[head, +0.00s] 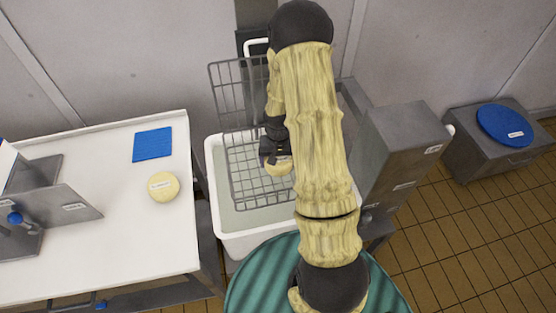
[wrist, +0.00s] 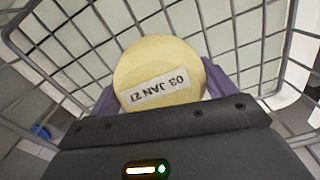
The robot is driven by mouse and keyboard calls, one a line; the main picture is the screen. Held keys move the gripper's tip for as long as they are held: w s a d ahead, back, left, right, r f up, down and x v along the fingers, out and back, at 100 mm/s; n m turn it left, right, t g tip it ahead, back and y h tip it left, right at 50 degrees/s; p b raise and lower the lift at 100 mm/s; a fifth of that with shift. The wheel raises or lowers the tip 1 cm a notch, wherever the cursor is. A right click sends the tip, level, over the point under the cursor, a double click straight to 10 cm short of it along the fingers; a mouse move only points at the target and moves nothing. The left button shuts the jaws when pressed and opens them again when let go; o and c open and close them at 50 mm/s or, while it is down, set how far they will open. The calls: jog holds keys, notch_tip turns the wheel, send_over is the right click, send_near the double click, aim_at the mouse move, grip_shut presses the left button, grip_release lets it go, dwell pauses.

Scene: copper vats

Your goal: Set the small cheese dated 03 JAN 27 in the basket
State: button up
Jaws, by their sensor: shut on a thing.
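The small cheese (wrist: 155,66) in the wrist view is round and pale yellow, with a white label reading 03 JAN 27 upside down. My gripper (wrist: 162,92) is shut on it, one purple finger at each side. In the head view my gripper (head: 276,160) holds the cheese (head: 278,169) over the wire basket (head: 236,198). The basket's mesh surrounds the cheese in the wrist view. I cannot tell whether the cheese touches the basket floor. My arm hides the basket's right part in the head view.
Another pale cheese (head: 163,187) with a label lies on the white table (head: 130,235), near a blue mat (head: 152,145). The basket stands in a white tub (head: 225,225). A grey metal cabinet (head: 400,150) stands right of the tub.

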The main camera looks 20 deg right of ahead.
jog(key=shift+f, duration=0.15)
jog(key=o, duration=1.1)
jog(key=shift+o, duration=0.2)
jog(key=shift+r+p, duration=2.65)
jog(key=shift+r, duration=0.9)
